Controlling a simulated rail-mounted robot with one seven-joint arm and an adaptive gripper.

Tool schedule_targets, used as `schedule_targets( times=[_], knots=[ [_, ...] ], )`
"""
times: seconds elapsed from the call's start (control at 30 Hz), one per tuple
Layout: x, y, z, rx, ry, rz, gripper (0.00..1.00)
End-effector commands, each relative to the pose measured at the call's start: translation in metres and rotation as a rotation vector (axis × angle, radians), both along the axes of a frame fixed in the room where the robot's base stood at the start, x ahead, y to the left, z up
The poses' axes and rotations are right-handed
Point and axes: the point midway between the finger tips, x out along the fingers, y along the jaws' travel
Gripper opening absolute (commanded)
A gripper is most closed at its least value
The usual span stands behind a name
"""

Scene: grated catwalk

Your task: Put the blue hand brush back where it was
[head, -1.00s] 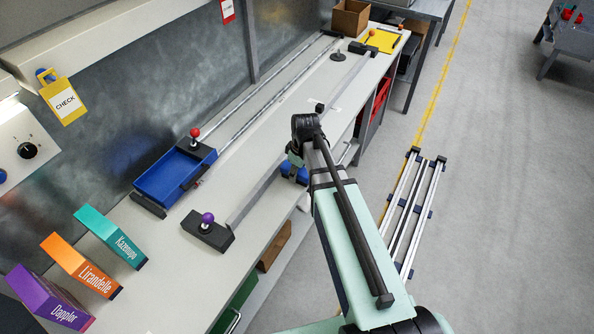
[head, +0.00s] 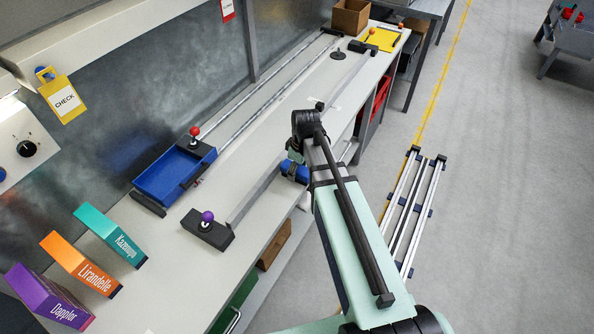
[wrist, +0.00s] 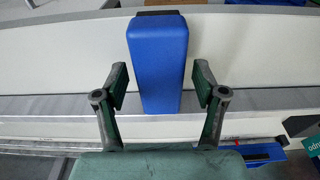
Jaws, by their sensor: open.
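A blue block-shaped thing with a black end, which looks like the blue hand brush (wrist: 158,60), fills the middle of the wrist view. In the head view, the blue brush (head: 296,172) shows at the bench's front edge, partly hidden by my arm. My gripper (wrist: 161,82) is open, with one finger on each side of the blue body and gaps showing on both sides. In the head view my gripper is mostly hidden behind my wrist. I cannot tell how far above or below the brush the fingertips are.
A long metal rail (head: 254,193) runs along the bench, with a purple-knobbed black block (head: 207,230) at its near end. A blue tray with a red knob (head: 175,174) sits on rails behind. Three boxes, including a teal one (head: 111,236), stand at the near left.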

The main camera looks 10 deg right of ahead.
Motion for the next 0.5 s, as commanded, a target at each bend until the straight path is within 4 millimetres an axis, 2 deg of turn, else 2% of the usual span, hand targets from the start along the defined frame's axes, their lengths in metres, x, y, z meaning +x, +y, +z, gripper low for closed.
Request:
schedule_targets(
  times=[0.5],
  knots=[
    [-0.005, -0.007, 0.074, 0.000, -0.004, 0.000, 0.70]
  ],
)
